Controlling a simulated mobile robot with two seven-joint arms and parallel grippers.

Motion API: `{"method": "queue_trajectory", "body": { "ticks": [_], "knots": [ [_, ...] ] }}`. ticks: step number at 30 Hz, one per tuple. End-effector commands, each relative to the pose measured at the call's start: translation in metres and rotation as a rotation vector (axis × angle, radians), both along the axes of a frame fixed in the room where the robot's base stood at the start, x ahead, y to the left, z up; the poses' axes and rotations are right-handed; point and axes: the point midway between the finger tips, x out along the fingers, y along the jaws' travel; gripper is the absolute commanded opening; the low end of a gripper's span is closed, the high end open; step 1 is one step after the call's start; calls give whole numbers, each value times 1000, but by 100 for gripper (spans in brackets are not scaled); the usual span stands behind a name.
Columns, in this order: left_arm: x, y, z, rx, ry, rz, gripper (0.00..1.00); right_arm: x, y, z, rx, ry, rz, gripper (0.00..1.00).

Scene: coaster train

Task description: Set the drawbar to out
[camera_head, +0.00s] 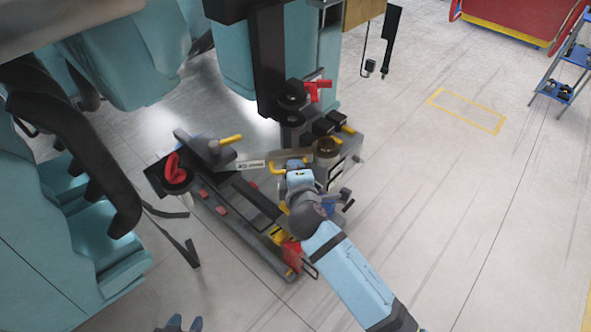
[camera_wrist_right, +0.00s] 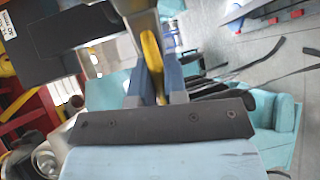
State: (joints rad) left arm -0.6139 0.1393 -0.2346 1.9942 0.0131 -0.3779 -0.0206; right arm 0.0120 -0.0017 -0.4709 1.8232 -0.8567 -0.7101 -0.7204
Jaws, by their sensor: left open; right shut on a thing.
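A grey bar with a white label (camera_head: 251,164), which looks like the drawbar, lies across the gap between the black coupling frame and the dark block at the car's end. The label is too small to read. My right gripper (camera_head: 286,172) is at the bar's right part, shut on a yellow handle. In the right wrist view the yellow handle (camera_wrist_right: 152,58) stands between the two blue fingers. The fingers hide part of it.
Teal seats (camera_head: 95,245) fill the left. The floor on the right is clear up to a blue stepladder (camera_head: 560,88).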

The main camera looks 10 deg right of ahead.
Motion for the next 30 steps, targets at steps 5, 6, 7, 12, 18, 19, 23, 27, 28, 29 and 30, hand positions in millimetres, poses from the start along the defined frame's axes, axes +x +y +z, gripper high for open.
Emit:
{"method": "queue_trajectory", "body": {
  "ticks": [5, 6, 7, 12, 18, 19, 23, 27, 28, 29, 30],
  "knots": [
    [0, 0, -1, 0, 0, 0, 43, -1, 1, -1, 3, 2, -11, 0],
    [0, 0, -1, 1, 0, -1, 43, -1, 1, -1, 3, 2, -12, 0],
    [0, 0, -1, 1, 0, 1, 43, -1, 1, -1, 2, 2, -13, 0],
    [0, 0, -1, 1, 0, 1, 43, -1, 1, -1, 2, 2, -13, 0],
    [0, 0, -1, 0, 0, 0, 43, -1, 1, -1, 3, 2, -12, 27],
    [0, 0, -1, 0, 0, 0, 43, -1, 1, -1, 3, 2, -12, 34],
    [0, 0, -1, 0, 0, 0, 43, -1, 1, 0, 1, 1, -13, 37],
    [0, 0, -1, 0, 0, 0, 43, -1, 1, 0, 0, 1, -12, 37],
    [0, 0, -1, 0, 0, 0, 43, -1, 1, 0, 0, 1, -12, 37],
    [0, 0, -1, 0, 0, 0, 43, 0, 1, 0, 1, 1, -11, 37],
    [0, 0, -1, 0, 1, 0, 43, 0, 0, 0, 1, 1, -11, 37]
  ]
}}
